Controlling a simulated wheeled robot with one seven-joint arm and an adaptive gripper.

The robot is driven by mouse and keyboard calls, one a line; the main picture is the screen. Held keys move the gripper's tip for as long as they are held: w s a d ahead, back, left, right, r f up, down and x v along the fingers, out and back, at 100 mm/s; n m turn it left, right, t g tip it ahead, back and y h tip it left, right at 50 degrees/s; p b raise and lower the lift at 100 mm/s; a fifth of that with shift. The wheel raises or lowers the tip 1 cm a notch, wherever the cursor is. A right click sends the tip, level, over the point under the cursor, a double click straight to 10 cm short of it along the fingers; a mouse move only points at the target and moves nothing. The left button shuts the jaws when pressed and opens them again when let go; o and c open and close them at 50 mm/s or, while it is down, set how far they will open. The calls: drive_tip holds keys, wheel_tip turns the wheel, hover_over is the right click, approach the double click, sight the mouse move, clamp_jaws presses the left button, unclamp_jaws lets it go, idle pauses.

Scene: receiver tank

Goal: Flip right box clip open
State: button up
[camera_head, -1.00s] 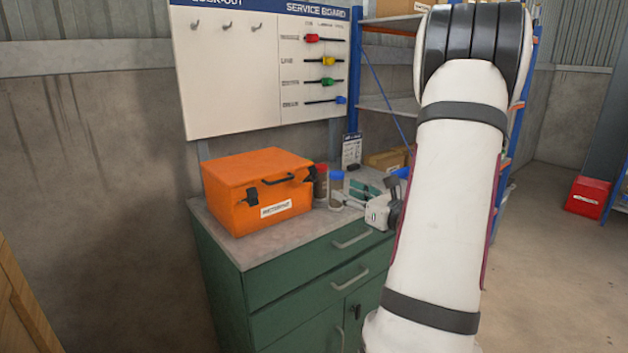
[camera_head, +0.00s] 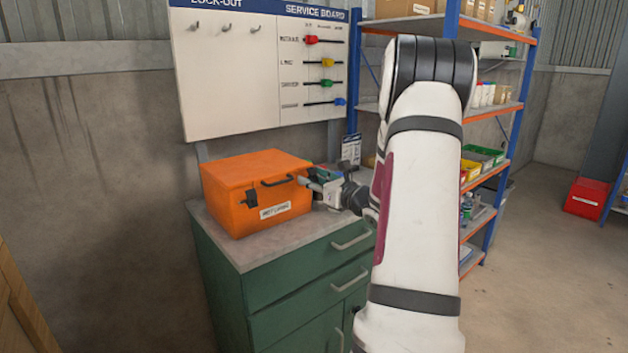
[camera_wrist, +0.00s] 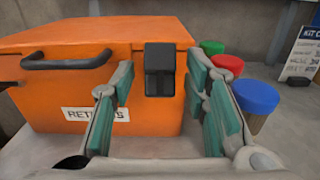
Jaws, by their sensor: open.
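The orange box (camera_head: 250,190) stands on the cabinet top with its lid closed. Its right clip (camera_wrist: 160,70) is a black latch on the front face, upright and lying flat against the box in the wrist view. In the head view my gripper (camera_head: 308,182) is at the box's front right corner and hides the right clip.
A black handle (camera_wrist: 66,62) sits left of the right clip, above a white label (camera_wrist: 95,114). Jars with green (camera_wrist: 212,48), red (camera_wrist: 228,66) and blue (camera_wrist: 256,96) lids stand close to the right of the box. The green cabinet's top (camera_head: 240,248) is clear in front.

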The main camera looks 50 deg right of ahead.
clamp_jaws()
drive_tip(key=shift+f+b, duration=0.15)
drive_tip(key=shift+b, duration=0.2)
drive_tip(key=shift+f+t+b, duration=0.25)
drive_tip(key=shift+t+b, duration=0.25)
drive_tip(key=shift+b, duration=0.55)
drive_tip(key=b, duration=0.1)
drive_tip(key=t+b, duration=0.1)
drive_tip(key=shift+s+f+h+b, duration=0.1)
drive_tip(key=shift+f+h+b, duration=0.2)
drive_tip(key=shift+b, duration=0.1)
drive_tip(key=shift+s+t+b, duration=0.1)
drive_tip(key=shift+t+b, duration=0.4)
drive_tip(key=shift+r, duration=0.1)
